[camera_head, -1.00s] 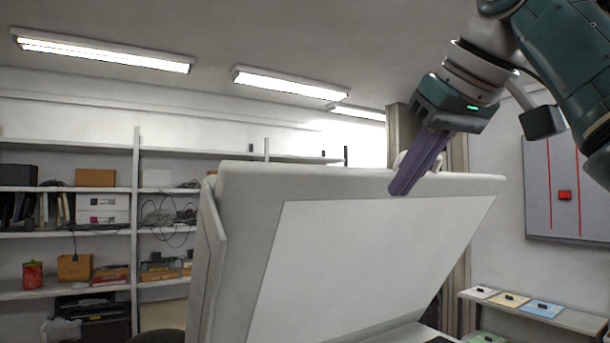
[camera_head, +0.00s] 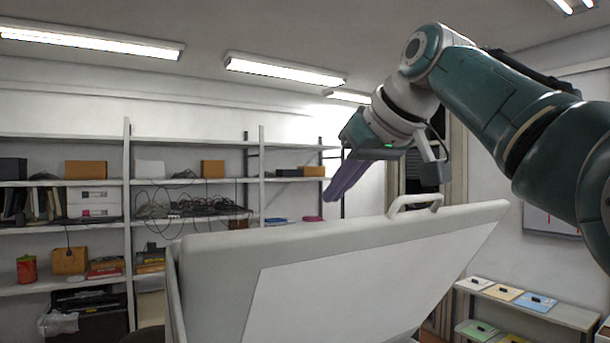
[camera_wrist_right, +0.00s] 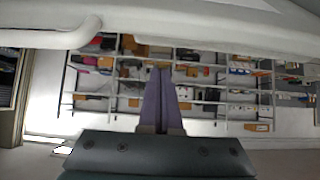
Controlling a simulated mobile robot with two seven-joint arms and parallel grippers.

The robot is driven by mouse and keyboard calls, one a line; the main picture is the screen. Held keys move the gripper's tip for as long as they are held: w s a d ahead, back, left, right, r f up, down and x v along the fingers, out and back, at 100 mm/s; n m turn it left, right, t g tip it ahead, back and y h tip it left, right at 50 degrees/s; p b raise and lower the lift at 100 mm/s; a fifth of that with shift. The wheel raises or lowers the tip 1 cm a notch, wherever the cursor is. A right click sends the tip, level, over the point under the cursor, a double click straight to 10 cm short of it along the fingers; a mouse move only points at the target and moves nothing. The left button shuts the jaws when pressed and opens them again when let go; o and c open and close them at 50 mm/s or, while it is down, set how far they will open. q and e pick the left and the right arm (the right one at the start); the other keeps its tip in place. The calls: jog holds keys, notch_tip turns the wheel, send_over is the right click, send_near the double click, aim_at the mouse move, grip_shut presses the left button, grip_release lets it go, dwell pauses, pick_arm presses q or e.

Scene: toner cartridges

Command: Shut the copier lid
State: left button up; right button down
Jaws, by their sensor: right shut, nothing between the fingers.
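The copier lid (camera_head: 340,262) stands raised and tilted in the head view, its pale underside panel facing me. A handle (camera_head: 414,203) rises from its top edge at the right. My right gripper (camera_head: 330,205) is shut and empty, its purple fingers pointing down and left above the lid's upper edge, left of the handle. In the right wrist view, the shut fingers (camera_wrist_right: 160,75) point toward the shelves, and the pale lid edge (camera_wrist_right: 210,25) and the handle (camera_wrist_right: 55,35) cross the top. I see no contact with the lid. My left gripper is not in view.
Shelves (camera_head: 127,225) with boxes, cables and books line the back wall. A low side shelf (camera_head: 560,315) with colored items stands at the right. The space above the lid's left part is open.

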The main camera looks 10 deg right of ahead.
jog(key=shift+s+d+f+p, duration=0.25)
jog(key=shift+s+f+p, duration=0.05)
jog(key=shift+s+p, duration=0.3)
jog(key=shift+s+d+f+p, duration=0.25)
jog(key=shift+s+p, duration=0.35)
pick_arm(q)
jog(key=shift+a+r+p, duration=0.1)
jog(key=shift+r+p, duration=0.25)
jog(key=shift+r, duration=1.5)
pick_arm(e)
jog(key=shift+s+d+f, duration=0.15)
jog(key=shift+s+f, duration=0.25)
